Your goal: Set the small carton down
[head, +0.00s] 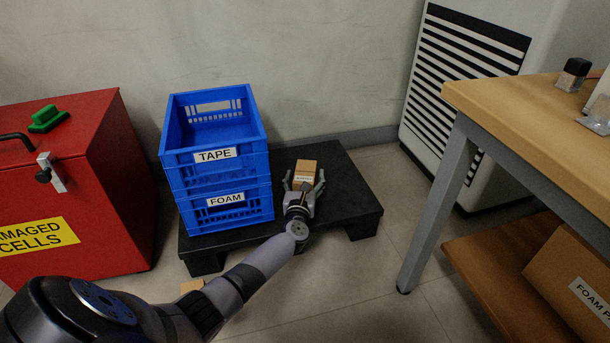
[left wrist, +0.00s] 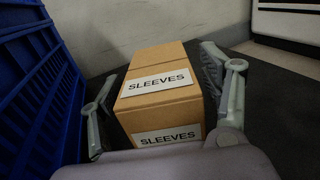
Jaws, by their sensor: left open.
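The small carton (head: 305,173) is a brown box on the black pallet (head: 345,190), to the right of the blue crates. In the left wrist view the carton (left wrist: 160,92) carries two white labels reading SLEEVES. My left gripper (head: 304,187) is open, with one finger on each side of the carton. In the left wrist view my left gripper (left wrist: 160,105) shows a gap at its left finger; the right finger is very close to the carton, and I cannot tell whether it touches. The carton's underside is hidden. My right gripper is not in view.
Two stacked blue crates labelled TAPE (head: 215,155) and FOAM (head: 226,200) stand on the pallet's left. A red DAMAGED CELLS cabinet (head: 100,190) is further left. A wooden table (head: 540,110) stands at right. Pallet room is free right of the carton.

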